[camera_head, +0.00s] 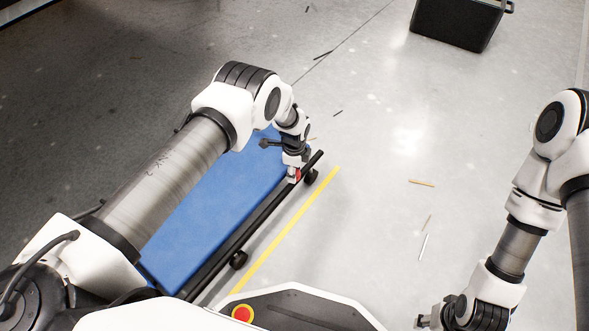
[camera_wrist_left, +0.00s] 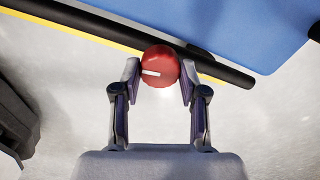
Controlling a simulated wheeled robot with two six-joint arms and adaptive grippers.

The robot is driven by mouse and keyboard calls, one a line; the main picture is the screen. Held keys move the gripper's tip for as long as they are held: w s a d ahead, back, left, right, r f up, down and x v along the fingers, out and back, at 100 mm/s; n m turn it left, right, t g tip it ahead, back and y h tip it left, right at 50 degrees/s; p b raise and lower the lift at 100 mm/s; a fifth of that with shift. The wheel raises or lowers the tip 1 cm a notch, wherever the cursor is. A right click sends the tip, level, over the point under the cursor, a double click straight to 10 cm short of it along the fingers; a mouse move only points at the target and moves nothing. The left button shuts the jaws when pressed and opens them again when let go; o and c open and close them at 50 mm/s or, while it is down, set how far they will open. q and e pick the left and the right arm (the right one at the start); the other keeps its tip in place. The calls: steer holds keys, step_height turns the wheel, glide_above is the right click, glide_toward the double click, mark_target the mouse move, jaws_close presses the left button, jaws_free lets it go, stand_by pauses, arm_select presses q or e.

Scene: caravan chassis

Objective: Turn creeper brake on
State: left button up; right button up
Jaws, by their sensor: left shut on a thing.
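The blue creeper (camera_head: 215,205) lies on the floor under and beside my left arm, with a dark rail along its right side and black casters. Its red round brake knob (camera_head: 296,174) shows at the far end of that rail. In the left wrist view the knob (camera_wrist_left: 160,66) has a white mark pointing left. My left gripper (camera_wrist_left: 160,78) is shut on the knob, one finger on each side. In the head view the left fingers (camera_head: 293,170) are small and partly hide the knob. My right gripper (camera_head: 424,321) is at the bottom edge, far from the creeper; its fingers are unclear.
A yellow floor line (camera_head: 285,232) runs beside the creeper. A black bin (camera_head: 457,22) stands at the top right. Small sticks (camera_head: 421,183) and other scraps lie on the floor. The floor between the creeper and my right arm is mostly clear.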

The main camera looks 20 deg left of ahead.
arm_select(q)
steer(key=shift+m, duration=0.8)
steer(key=o, duration=1.1)
steer(key=shift+f, duration=0.1)
steer(key=shift+o, duration=0.2)
step_height(320, 180, up, 12)
